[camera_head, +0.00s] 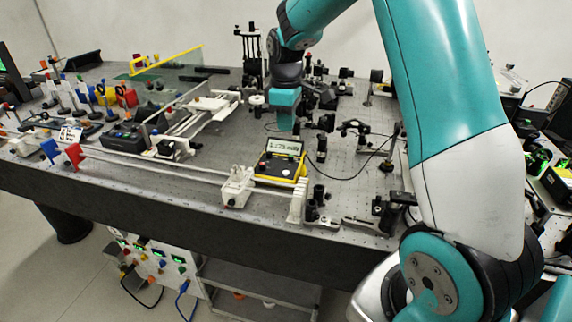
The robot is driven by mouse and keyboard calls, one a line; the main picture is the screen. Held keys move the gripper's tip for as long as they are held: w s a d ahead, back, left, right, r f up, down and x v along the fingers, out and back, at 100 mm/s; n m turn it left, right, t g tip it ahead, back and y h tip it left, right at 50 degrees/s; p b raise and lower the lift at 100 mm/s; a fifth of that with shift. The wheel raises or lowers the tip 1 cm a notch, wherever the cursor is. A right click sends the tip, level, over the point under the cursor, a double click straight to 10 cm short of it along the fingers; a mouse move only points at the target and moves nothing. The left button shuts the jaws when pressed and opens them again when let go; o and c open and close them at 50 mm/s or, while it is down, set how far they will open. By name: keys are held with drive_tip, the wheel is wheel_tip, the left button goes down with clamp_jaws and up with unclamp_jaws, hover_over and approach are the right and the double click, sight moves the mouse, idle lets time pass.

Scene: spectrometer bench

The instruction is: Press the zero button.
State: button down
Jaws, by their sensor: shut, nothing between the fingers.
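A yellow-edged meter (280,163) stands near the front edge of the grey bench, right of the middle of it. Its tilted display (285,146) shows a lit reading that looks like 1.25 mW. Small knobs or buttons (263,166) sit on its dark face below the display; their labels are too small to read, so I cannot tell which is the zero button. My gripper (285,127) points down just above and behind the meter's display, apart from it. It is shut and holds nothing.
A white block (237,187) stands left of the meter, with long rails running left. Black optical mounts (326,122) crowd the bench to the right, and a thin black cable (340,178) curves there. A grey bench (215,163) patch left of the meter is clear.

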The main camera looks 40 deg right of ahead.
sight(287, 173)
wheel_tip(287, 173, down, 13)
drive_tip(key=p, duration=0.2)
drive_tip(key=shift+p, duration=0.4)
drive_tip(key=shift+f, duration=0.1)
drive_tip(key=shift+s+f+b, duration=0.1)
drive_tip(key=shift+f+b, duration=0.6)
drive_tip(key=shift+f, duration=0.15)
drive_tip(key=shift+s, duration=0.15)
drive_tip(key=r+p, duration=0.3)
drive_tip(key=r, duration=0.1)
drive_tip(key=shift+w+r+p, duration=0.2)
drive_tip(key=shift+r+p, duration=0.2)
wheel_tip(287, 173, up, 10)
drive_tip(key=b, duration=0.2)
drive_tip(key=shift+r, duration=0.15)
